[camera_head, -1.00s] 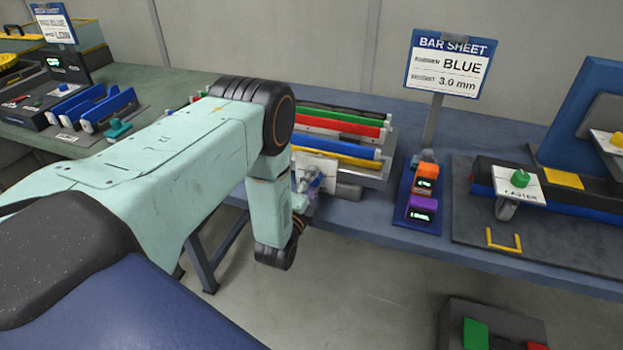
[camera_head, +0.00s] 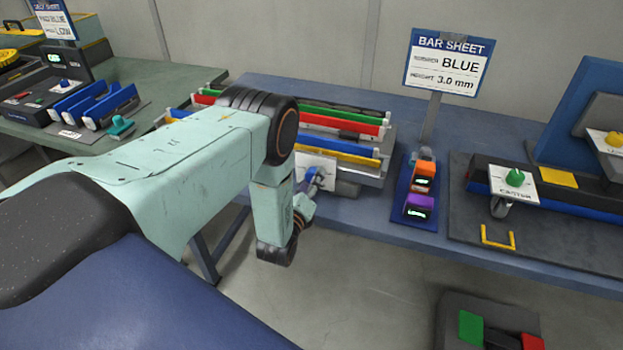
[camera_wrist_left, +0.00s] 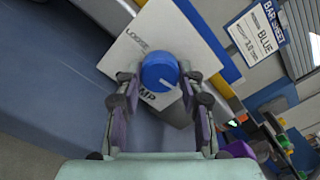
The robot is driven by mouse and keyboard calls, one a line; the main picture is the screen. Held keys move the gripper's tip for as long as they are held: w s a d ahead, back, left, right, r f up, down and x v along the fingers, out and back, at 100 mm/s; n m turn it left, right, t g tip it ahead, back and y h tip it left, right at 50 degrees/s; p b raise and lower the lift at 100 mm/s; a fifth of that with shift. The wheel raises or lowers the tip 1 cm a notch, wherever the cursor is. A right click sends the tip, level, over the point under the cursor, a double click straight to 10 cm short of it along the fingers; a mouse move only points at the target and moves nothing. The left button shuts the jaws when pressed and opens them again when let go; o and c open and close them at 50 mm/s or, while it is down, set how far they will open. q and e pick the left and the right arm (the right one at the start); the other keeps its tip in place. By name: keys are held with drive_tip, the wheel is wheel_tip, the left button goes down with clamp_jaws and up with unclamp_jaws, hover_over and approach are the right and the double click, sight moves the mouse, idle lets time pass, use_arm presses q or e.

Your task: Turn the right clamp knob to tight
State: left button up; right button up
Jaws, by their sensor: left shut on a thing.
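A blue clamp knob (camera_wrist_left: 160,72) with a white pointer line sits on a white plate (camera_wrist_left: 146,43) in the left wrist view. The plate carries the word LOOSE at its upper left and a partly hidden word ending in MP. My left gripper (camera_wrist_left: 160,85) is shut on the knob, one finger on each side. In the head view my left gripper (camera_head: 311,184) is at the white plate (camera_head: 322,163) on the front of the bar rack (camera_head: 372,179). The TIGHT mark is not visible. My right gripper is out of view.
The rack holds green, red, blue and yellow bars (camera_head: 345,125). Right of it stand an orange and a purple block (camera_head: 420,206) and a bar sheet sign (camera_head: 445,62). A caster fixture (camera_head: 514,187) is farther right. My left forearm hides part of the bench.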

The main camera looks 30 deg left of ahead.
use_arm(q)
drive_tip(key=shift+m, duration=0.6)
drive_tip(key=o, duration=1.2)
drive_tip(key=shift+c, duration=0.2)
drive_tip(key=v, duration=1.2)
